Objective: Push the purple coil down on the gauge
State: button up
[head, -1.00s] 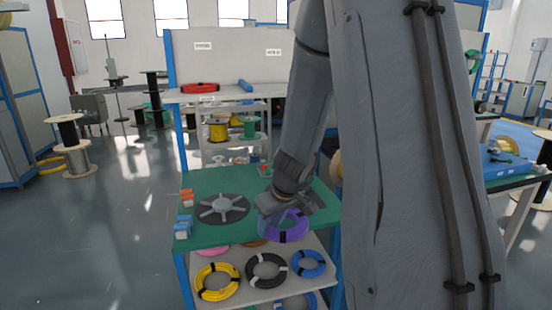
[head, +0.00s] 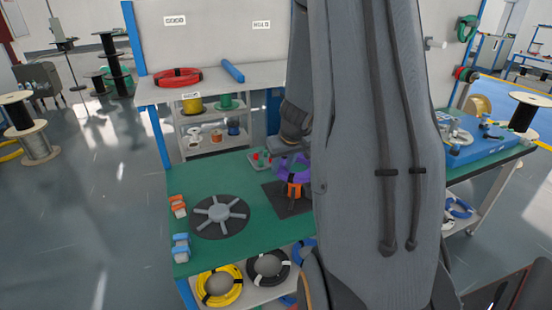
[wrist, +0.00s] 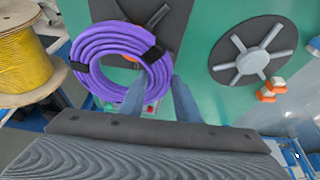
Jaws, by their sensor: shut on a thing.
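The purple coil (head: 294,165) with black ties is in my gripper (wrist: 158,88). In the wrist view the coil (wrist: 96,42) shows flat, with its near rim between my two fingers. The gauge stands on the green bench as a dark square plate (head: 285,206) with an orange upright (head: 293,190). In the head view the coil is at the top of the orange upright, above the plate. In the wrist view the gauge plate (wrist: 176,14) lies beyond the coil, with orange showing through its hole. My arm hides most of the gripper in the head view.
A dark spoked disc (head: 219,217) lies left of the gauge. Orange-and-white (head: 178,206) and blue (head: 181,248) blocks sit at the bench's left edge. A red-and-green button box (head: 261,160) stands behind the gauge. Yellow (head: 220,286) and black (head: 268,268) coils lie on the shelf below.

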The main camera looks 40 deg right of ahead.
aim_at(282, 178)
jog(key=shift+f+b, duration=2.15)
jog(key=shift+f, duration=0.15)
jog(key=shift+f+b, duration=0.15)
jog(key=shift+b, duration=0.15)
jog(key=shift+f+b, duration=0.35)
jog(key=shift+b, duration=0.1)
jog(key=shift+a+f+b, duration=0.1)
jog(key=shift+f+b, duration=0.15)
jog(key=shift+b, duration=0.3)
jog(key=o, duration=1.3)
jog(key=shift+a, duration=0.1)
jog(key=shift+s, duration=0.1)
jog(key=shift+d, duration=0.25)
